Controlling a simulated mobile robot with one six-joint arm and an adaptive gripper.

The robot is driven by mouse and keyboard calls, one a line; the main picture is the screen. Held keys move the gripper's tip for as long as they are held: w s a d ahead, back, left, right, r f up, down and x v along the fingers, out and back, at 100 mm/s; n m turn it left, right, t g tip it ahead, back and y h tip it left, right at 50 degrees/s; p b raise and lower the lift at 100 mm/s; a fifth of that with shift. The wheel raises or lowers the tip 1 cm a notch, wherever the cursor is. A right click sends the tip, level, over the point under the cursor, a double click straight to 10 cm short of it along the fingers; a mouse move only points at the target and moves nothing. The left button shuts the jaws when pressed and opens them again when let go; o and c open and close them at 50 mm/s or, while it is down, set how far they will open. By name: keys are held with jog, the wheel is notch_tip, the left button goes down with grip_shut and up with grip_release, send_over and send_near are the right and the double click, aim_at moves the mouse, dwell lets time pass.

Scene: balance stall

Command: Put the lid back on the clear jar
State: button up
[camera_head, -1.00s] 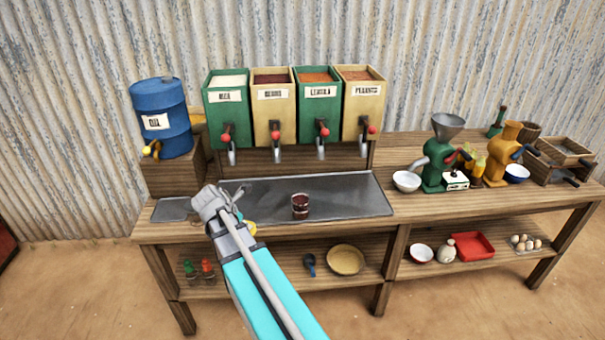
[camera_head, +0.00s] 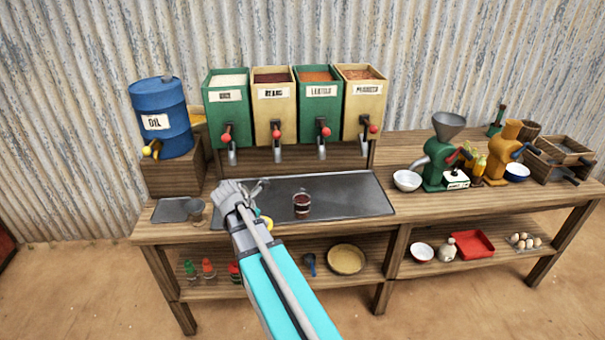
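A small clear jar (camera_head: 301,204) with dark red contents stands upright on the grey metal tray (camera_head: 345,190). No lid can be made out on it. A small yellow round thing (camera_head: 266,222) shows at the tray's front edge, partly hidden by my arm; I cannot tell if it is the lid. My gripper (camera_head: 260,185) is above the left part of the tray, left of the jar and apart from it. Its fingers look spread, with nothing visible between them.
A grey cup (camera_head: 195,208) stands by the small left plate (camera_head: 172,210). Four dispensers with red-knobbed levers hang behind the tray. A blue oil drum (camera_head: 161,118) stands left; a white bowl (camera_head: 407,181) and green grinder (camera_head: 436,165) stand right. The tray's right part is clear.

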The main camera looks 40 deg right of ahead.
jog(key=w+d+r+m+p, duration=0.1)
jog(key=w+d, duration=0.2)
jog(key=d, duration=0.3)
jog(key=w+d+r+p, duration=0.1)
jog(key=w+d+r, duration=0.1)
jog(key=d, duration=0.4)
jog(key=r+m+g+p, duration=0.1)
jog(key=p, duration=0.1)
send_over(306, 193)
jog(key=a, duration=0.2)
jog(key=shift+f, duration=0.2)
jog(key=shift+f+b, duration=2.95)
jog(key=shift+b, duration=0.3)
jog(key=shift+f, duration=0.2)
jog(key=o, duration=0.9)
